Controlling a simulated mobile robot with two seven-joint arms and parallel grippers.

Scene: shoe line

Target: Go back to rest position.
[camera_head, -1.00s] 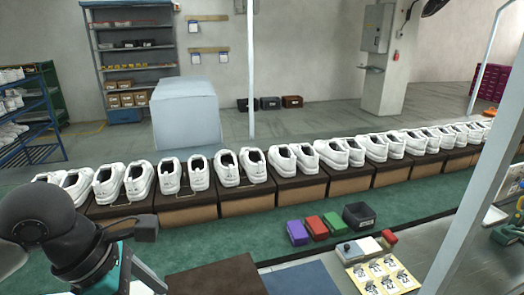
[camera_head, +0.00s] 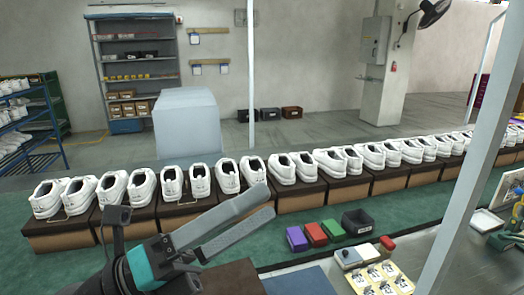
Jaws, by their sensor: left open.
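My left gripper (camera_head: 268,203) comes in from the bottom left on my dark arm with a teal band. Its two long grey fingers point to the right and slightly up. They are open, with nothing between them. In the picture the fingers overlap the front of the shoe row, near the white shoes (camera_head: 228,177) and a brown box. I cannot tell whether they touch anything. My right gripper is not in view.
White shoes stand in pairs on brown boxes (camera_head: 299,198) along a green line. Purple (camera_head: 297,238), red and green boxes and a black bin (camera_head: 358,222) lie in front. A pale post (camera_head: 470,190) crosses the right side. A white block (camera_head: 187,125) stands behind.

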